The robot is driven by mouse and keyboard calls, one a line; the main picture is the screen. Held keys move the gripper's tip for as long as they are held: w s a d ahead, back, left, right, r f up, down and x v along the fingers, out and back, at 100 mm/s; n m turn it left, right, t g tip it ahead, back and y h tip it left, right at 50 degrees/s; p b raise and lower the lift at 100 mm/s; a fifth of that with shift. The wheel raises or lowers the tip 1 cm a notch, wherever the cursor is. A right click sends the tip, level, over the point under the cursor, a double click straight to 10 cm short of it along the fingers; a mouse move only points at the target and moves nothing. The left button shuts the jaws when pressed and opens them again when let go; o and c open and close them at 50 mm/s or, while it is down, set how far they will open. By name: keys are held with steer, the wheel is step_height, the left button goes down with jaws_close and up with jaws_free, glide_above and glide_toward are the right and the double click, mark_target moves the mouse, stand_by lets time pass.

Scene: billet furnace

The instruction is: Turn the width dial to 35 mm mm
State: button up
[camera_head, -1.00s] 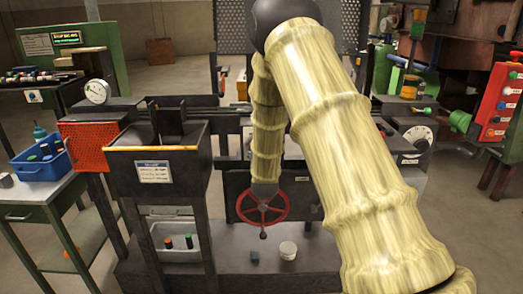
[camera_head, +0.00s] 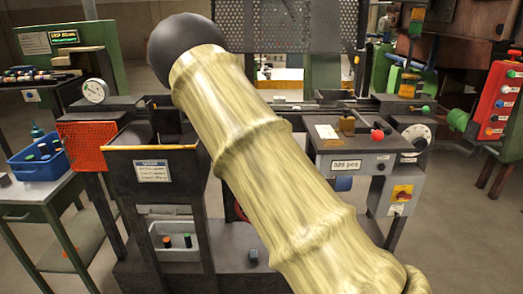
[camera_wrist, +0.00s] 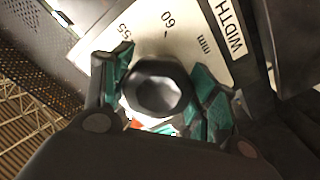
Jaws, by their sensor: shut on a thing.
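In the wrist view the width dial's pale scale plate (camera_wrist: 188,38) shows the marks 55 and 60, "mm" and the word WIDTH, all tilted. A dark faceted knob (camera_wrist: 158,72) stands in front of the plate. My gripper (camera_wrist: 160,92) has its teal-padded fingers on either side of the knob and is shut on it. A small red patch shows below the knob; I cannot tell if it is a pointer. The 35 mark is not visible. In the head view my gripper is not visible and my arm covers the middle of the scene.
In the head view a hopper-like bin (camera_head: 152,200) stands left of my arm. A grey control box (camera_head: 350,165) with a red knob and a round white dial (camera_head: 417,136) are at right. A red button panel (camera_head: 499,100) is at far right. A blue crate (camera_head: 40,165) is at left.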

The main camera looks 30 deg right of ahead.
steer(key=shift+f+n, duration=0.15)
steer(key=shift+n, duration=0.45)
steer(key=o, duration=1)
steer(key=shift+o, duration=0.2)
steer(key=shift+s, duration=0.1)
steer(key=v, duration=1.2)
